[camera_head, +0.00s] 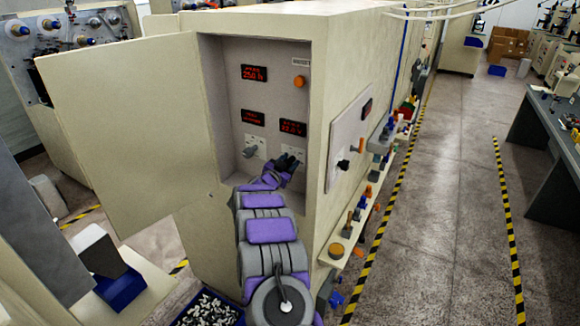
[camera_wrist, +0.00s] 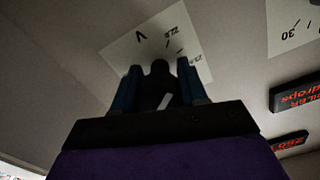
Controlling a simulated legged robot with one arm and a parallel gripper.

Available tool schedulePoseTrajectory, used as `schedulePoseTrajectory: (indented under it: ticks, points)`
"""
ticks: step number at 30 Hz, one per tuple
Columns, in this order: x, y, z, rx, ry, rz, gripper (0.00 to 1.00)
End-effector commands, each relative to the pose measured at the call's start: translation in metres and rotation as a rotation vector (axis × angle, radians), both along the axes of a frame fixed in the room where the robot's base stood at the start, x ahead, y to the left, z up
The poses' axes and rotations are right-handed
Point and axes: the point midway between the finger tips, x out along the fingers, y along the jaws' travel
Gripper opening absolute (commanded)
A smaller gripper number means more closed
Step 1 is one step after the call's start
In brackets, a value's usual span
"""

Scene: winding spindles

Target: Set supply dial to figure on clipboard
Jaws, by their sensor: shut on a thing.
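Inside the open cabinet (camera_head: 230,100), two dials sit low on the back panel. My gripper (camera_head: 284,166) reaches in to the right dial, mostly covering it in the head view. In the wrist view, my gripper (camera_wrist: 160,92) has its two blue fingers on either side of a dark knob (camera_wrist: 158,78) and is shut on it. The knob's white scale plate (camera_wrist: 185,30) shows partly around it; its setting is unclear. The left dial (camera_head: 253,149) is free, with its knob pointing sideways. I cannot make out which is the supply dial. No clipboard is recognisable.
Red-lit displays (camera_head: 254,73) sit above the dials, with an orange button (camera_head: 299,81) at upper right. The cabinet door (camera_head: 125,125) stands open on the left. A side panel with a knob (camera_head: 343,165) and a cluttered ledge (camera_head: 338,248) line the right side. The aisle (camera_head: 440,200) is clear.

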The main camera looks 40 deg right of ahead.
Motion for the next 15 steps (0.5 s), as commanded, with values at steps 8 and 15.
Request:
schedulePoseTrajectory:
  ticks: [8, 15]
  points:
    - [0.0, 0.0025, -0.007, 0.092, -0.221, 0.001, 0.12]
    - [-0.001, 0.0013, -0.0078, 0.182, -0.432, -0.002, 0.12]
